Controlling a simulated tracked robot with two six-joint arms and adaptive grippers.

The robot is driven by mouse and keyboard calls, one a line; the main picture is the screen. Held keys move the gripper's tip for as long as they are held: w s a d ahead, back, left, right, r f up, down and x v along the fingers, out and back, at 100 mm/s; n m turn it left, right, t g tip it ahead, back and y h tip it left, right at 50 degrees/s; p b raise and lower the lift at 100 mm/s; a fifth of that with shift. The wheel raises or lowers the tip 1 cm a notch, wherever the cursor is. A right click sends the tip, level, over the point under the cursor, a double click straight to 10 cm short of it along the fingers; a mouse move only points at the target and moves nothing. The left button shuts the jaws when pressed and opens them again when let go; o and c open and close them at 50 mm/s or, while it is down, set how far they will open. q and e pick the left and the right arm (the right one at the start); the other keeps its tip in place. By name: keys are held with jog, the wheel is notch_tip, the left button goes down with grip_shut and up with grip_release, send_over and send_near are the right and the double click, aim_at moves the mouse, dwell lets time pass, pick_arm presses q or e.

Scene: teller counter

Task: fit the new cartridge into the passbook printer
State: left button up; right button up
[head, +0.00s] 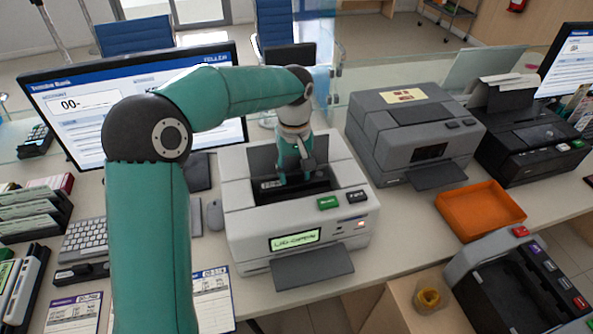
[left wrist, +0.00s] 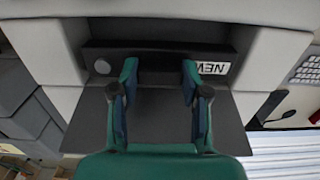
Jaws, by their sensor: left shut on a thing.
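The passbook printer (head: 245,220) stands mid-counter, light grey, its top bay open and its display reading LID OPEN. My left gripper (head: 294,181) reaches down into the bay. It is shut on the new cartridge (head: 270,184), a dark bar largely hidden by the gripper and the bay walls. In the left wrist view, the cartridge (left wrist: 212,68) shows an upside-down NEW label and a round grey knob, with my left gripper's fingers (left wrist: 160,75) across its middle. The cartridge lies within the bay; whether it is fully seated I cannot tell. My right gripper is not in view.
A grey machine (head: 410,130) and a black printer (head: 530,135) stand to the right. An orange tray (head: 480,211) lies in front of them. A monitor (head: 110,100) and keyboard (head: 88,237) are left. A device with coloured buttons (head: 520,285) is at the lower right.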

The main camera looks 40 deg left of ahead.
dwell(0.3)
pick_arm(q)
jog(key=o, duration=1.2)
jog(key=shift+o, duration=0.2)
jog(key=shift+r+p, duration=3.85)
jog(key=shift+r, duration=0.65)
